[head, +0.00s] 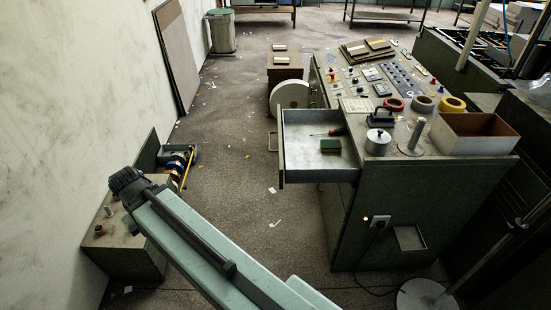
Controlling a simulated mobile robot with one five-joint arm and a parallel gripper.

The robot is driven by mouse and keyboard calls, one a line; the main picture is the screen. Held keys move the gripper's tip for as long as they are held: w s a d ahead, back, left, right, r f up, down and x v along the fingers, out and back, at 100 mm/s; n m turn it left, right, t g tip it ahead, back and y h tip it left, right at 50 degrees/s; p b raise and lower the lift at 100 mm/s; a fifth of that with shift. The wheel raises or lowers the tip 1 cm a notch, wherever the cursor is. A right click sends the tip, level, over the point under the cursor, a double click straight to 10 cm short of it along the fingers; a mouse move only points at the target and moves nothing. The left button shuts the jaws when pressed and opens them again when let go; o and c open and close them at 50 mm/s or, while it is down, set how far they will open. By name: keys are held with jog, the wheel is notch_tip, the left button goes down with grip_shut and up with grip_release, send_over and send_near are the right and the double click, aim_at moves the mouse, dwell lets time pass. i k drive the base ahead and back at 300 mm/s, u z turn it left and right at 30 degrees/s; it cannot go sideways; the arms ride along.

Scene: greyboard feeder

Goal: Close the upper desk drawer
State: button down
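The upper desk drawer (302,165) is pulled out to the left from the top of the grey-green control desk (440,195). It stands far open. Inside lie a small green block (330,146) and a thin tool with a reddish handle (328,133). My pale green arm crosses the lower left foreground, apart from the drawer and to its left. A dark joint shows at the arm's far end. No gripper fingers are visible in the head view.
A round off-white roll (291,95) and a brown box (284,67) stand behind the drawer. A low box (125,251) stands by the left wall. The floor (235,180) left of the drawer is open, with paper scraps. A cable hangs from the desk's socket (378,221).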

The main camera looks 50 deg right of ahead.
aim_at(304, 163)
jog(key=z, duration=0.05)
jog(key=i, duration=0.95)
jog(key=u, duration=0.1)
